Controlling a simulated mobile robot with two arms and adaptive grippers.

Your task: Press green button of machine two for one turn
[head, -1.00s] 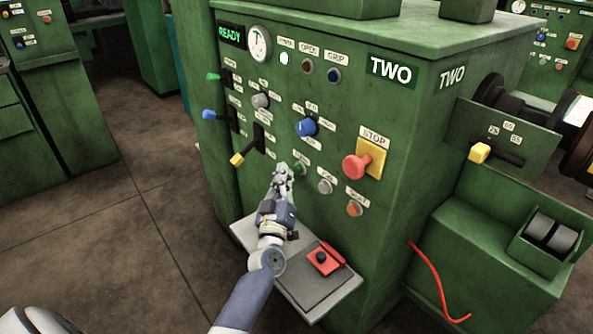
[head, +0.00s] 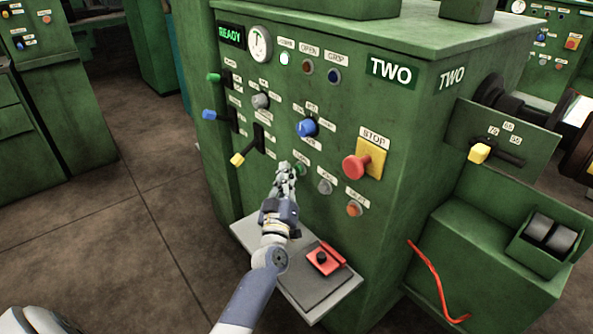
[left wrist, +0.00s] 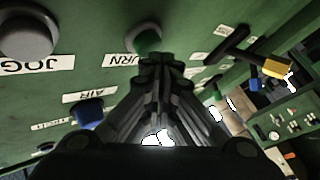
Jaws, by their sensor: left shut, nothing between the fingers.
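Machine two (head: 395,120) is a green cabinet with a TWO sign and a lit READY sign. Its green button (head: 302,170) is low on the front panel, partly hidden behind my left gripper (head: 285,167). In the left wrist view the green button (left wrist: 148,41) stands beside a label that reads "URN", its first letter covered. My left gripper (left wrist: 162,62) is shut and empty, its fingertips right at the button's near side. I cannot tell whether they touch it. My right gripper is not in view.
Close by are a grey JOG button (left wrist: 28,32), a blue AIR knob (left wrist: 88,112) and a yellow-tipped lever (left wrist: 270,66). A red STOP button (head: 357,167) is to the right. A shelf (head: 330,285) with a red object (head: 325,258) juts out below my left arm.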

